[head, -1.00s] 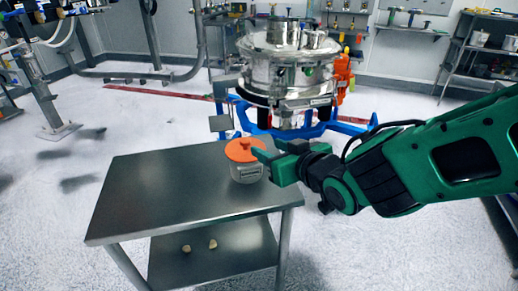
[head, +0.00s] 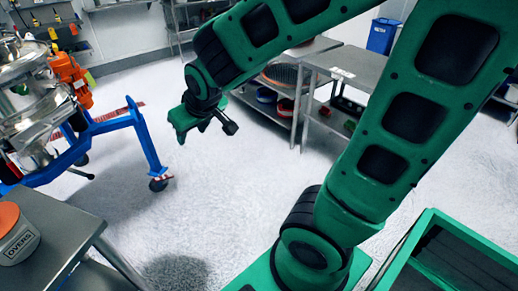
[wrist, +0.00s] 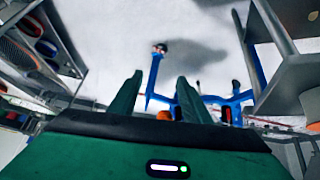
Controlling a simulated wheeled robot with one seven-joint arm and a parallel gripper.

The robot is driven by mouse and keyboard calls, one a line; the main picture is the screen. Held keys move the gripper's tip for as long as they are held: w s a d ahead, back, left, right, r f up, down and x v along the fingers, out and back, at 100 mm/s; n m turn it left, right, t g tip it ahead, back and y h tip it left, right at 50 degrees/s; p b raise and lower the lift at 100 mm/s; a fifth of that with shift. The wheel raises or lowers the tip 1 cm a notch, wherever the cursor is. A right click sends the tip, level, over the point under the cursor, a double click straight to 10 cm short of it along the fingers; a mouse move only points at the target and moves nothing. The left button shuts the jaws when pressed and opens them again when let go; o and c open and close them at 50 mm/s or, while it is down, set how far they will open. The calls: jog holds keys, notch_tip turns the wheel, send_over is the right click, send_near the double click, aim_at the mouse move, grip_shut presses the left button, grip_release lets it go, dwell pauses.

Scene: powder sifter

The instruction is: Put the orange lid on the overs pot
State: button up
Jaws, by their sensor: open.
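The overs pot (head: 20,245), a grey pot with an OVERS label, stands on the steel table at the left edge of the head view, partly cut off. The orange lid (head: 8,216) sits on top of it; only its right part shows, so I cannot tell how well it is seated. My gripper (head: 182,130) is open and empty, over the floor to the right of the table and apart from the pot. In the wrist view its two green fingers (wrist: 157,80) are spread with nothing held between them.
The steel table (head: 60,215) is at lower left. The sifter's blue wheeled frame (head: 140,135) stands behind it. A steel bench (head: 350,70) and shelves with coloured rings are at the back right; a blue bin (head: 382,36) is behind. Open white floor lies between.

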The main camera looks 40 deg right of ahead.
jog(key=s+d+m+g+h, duration=0.1)
jog(key=s+d+m+g, duration=0.2)
jog(key=s+d, duration=0.6)
jog(key=s+d+m+g, duration=0.2)
jog(key=s, duration=0.5)
jog(key=s+d+m+g+y, duration=0.1)
jog(key=s+d+m+g, duration=0.1)
jog(key=s, duration=0.6)
jog(key=shift+d+y, duration=0.3)
jog(key=shift+d, duration=0.45)
